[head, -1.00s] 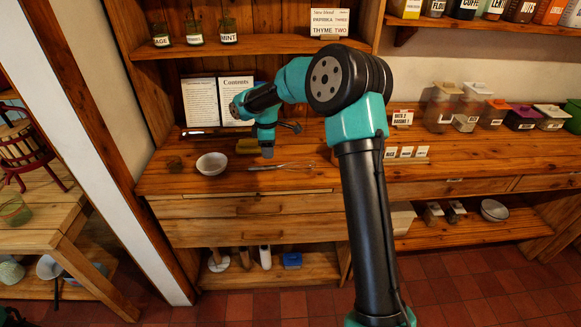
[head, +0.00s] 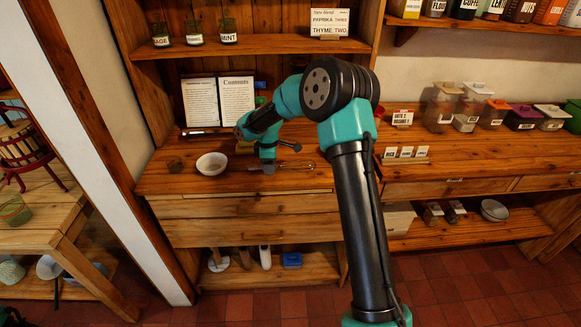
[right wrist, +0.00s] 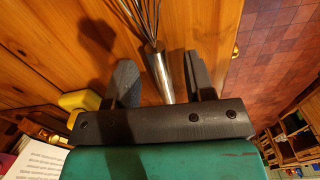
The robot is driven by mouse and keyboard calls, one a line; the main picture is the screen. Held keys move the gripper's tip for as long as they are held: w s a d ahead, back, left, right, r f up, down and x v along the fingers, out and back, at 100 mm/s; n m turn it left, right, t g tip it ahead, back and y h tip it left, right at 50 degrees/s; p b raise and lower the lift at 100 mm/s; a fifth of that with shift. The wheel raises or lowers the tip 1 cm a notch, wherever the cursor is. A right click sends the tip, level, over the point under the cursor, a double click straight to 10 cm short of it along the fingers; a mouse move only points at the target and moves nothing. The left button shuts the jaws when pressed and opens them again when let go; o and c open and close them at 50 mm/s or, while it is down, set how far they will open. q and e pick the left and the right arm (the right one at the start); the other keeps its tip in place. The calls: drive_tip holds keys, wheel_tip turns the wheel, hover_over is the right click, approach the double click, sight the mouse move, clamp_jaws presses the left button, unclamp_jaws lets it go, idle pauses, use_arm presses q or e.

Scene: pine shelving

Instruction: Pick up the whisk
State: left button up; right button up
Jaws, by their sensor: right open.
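The whisk (head: 300,165) lies on the wooden counter, its wire end pointing right in the head view. In the right wrist view its metal handle (right wrist: 158,72) runs between the two dark fingers of my right gripper (right wrist: 163,82), with the wires past the fingertips. The right gripper is open, with a gap between the handle and each finger. In the head view the right gripper (head: 268,168) points down at the handle end of the whisk and partly hides it. My left gripper is not in view.
A yellow thing (right wrist: 80,100) is close by in the wrist view. The counter's front edge (head: 230,193) is near.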

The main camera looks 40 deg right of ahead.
drive_tip(key=shift+f, duration=0.35)
drive_tip(key=shift+c, duration=0.4)
clamp_jaws()
